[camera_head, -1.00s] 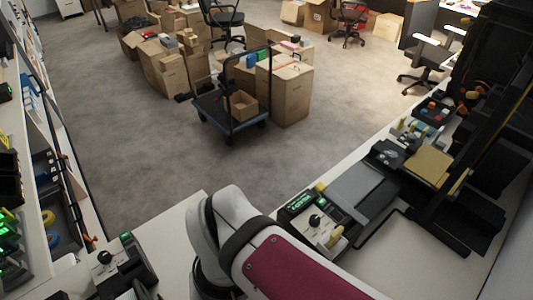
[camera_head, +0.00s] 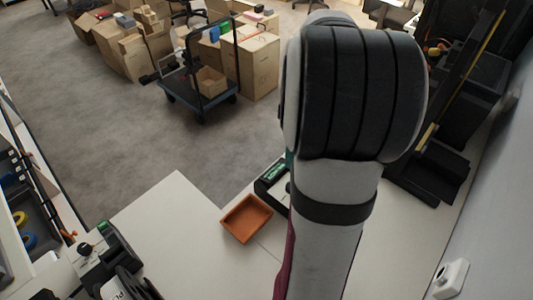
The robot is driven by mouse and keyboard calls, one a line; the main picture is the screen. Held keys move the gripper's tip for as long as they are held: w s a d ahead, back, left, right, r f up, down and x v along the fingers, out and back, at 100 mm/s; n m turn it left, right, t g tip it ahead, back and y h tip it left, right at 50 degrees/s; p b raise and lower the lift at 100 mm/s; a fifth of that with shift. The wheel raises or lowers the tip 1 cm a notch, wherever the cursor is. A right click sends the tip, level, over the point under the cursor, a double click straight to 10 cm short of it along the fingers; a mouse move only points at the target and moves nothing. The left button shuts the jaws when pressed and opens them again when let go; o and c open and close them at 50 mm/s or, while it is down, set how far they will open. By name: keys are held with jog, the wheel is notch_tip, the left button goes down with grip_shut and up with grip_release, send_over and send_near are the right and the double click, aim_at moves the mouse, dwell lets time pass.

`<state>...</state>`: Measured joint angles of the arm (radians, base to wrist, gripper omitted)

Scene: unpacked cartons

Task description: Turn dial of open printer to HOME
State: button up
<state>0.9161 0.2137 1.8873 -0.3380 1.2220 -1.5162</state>
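Two printer-like devices stand on the white counters. One, at the lower left (camera_head: 108,248), has a small lit green display and a black dial (camera_head: 86,249) on a pale panel. The dial's marks are too small to read. The other device (camera_head: 271,182) also has a green display. My arm covers most of it, including any dial. I cannot tell from this view which device is open. My large white and black arm link fills the centre right. My gripper is not in view.
An orange-brown tray (camera_head: 247,217) lies on the counter left of my arm. Black equipment (camera_head: 432,170) stands at the right, by the wall. A white box-like fixture (camera_head: 451,279) is at lower right. A trolley (camera_head: 197,85) and cartons (camera_head: 250,62) stand on the floor.

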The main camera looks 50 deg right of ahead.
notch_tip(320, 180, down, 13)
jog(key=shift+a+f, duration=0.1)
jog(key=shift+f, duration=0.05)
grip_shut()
